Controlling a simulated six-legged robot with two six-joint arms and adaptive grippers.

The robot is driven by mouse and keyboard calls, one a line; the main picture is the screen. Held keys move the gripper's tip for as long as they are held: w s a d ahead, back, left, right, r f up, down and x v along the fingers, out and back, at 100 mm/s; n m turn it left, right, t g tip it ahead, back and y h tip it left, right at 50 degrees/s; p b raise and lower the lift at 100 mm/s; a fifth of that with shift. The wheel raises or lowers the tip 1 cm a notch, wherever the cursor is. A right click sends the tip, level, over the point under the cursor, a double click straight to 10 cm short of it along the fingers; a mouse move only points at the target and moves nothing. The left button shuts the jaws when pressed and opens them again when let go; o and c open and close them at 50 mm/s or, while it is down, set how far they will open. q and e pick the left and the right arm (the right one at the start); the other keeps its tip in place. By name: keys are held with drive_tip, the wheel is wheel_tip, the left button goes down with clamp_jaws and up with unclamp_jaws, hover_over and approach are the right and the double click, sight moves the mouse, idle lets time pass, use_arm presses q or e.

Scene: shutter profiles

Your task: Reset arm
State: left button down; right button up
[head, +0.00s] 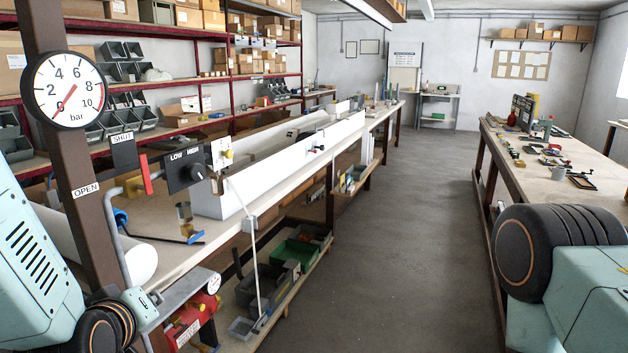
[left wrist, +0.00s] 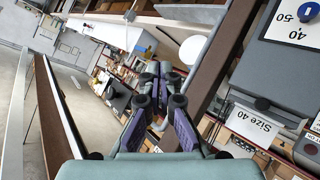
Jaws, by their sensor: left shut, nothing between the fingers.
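My left gripper (left wrist: 160,82) shows in the left wrist view, with dark fingers and purple sides. It is shut and empty, and points toward the bench and shelf side. In the head view my left arm comes in at the lower left, beside the brown post and the bench's near end; its fingers are not clear there. My right arm shows at the lower right of the head view, near the right-hand table; its gripper is out of view.
A brown post with a pressure gauge (head: 64,90) stands close by my left arm. A LOW/HIGH switch box (head: 185,170), a lever and a red device (head: 188,322) are near it. White profiles (head: 290,165) lie along the left bench. The grey floor aisle (head: 400,220) is clear.

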use_arm(q)
drive_tip(key=s+d+f+m+g+h+b, duration=0.1)
drive_tip(key=s+d+f+m+g+b, duration=0.3)
drive_tip(key=f, duration=0.7)
drive_tip(key=s+a+f+m+g+h+b, duration=0.1)
drive_tip(key=s+f+m+g, duration=0.1)
drive_tip(key=s+f, duration=0.65)
drive_tip(key=s+d+f+m+g+b, duration=0.1)
drive_tip(key=s+f+g+b, duration=0.5)
drive_tip(key=s+f, duration=1.3)
wheel_tip(320, 180, down, 2)
drive_tip(key=shift+d+f+m, duration=0.15)
drive_tip(key=shift+f+m, duration=0.1)
drive_tip(key=shift+m, duration=0.35)
drive_tip(key=shift+w, duration=0.1)
